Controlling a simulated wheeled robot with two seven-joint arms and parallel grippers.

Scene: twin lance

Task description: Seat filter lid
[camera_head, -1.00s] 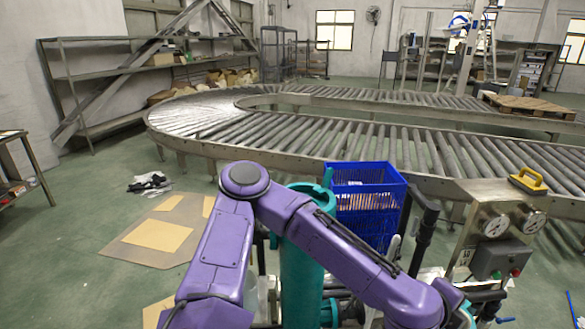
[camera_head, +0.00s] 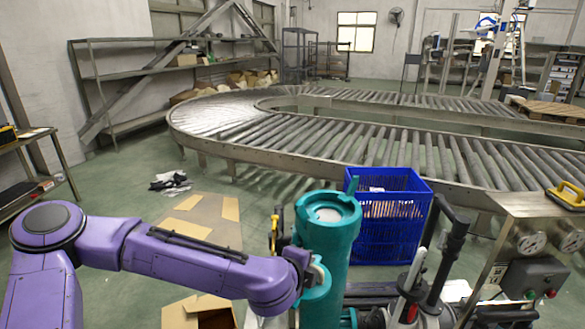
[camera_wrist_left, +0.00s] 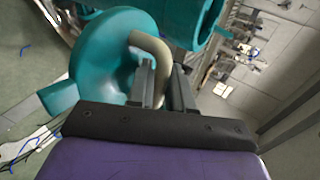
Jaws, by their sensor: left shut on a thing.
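The teal filter housing (camera_head: 338,255) stands upright in the head view, its round top open with a pale inside. My left gripper (camera_head: 306,270) is at the housing's left front side, below its rim. In the left wrist view my left gripper (camera_wrist_left: 162,84) is shut on the beige bent handle (camera_wrist_left: 150,46) of the teal lid (camera_wrist_left: 108,62). The lid is tilted and off the housing's top. The housing (camera_wrist_left: 190,18) shows behind it, and I cannot tell whether they touch. In the head view the lid is mostly hidden by my wrist. My right gripper is not in view.
A blue crate (camera_head: 390,215) stands right behind the housing. Black upright levers (camera_head: 440,255) and a panel with gauges (camera_head: 545,245) are at the right. A roller conveyor (camera_head: 340,140) curves behind. Cardboard (camera_head: 205,220) lies on the floor at left.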

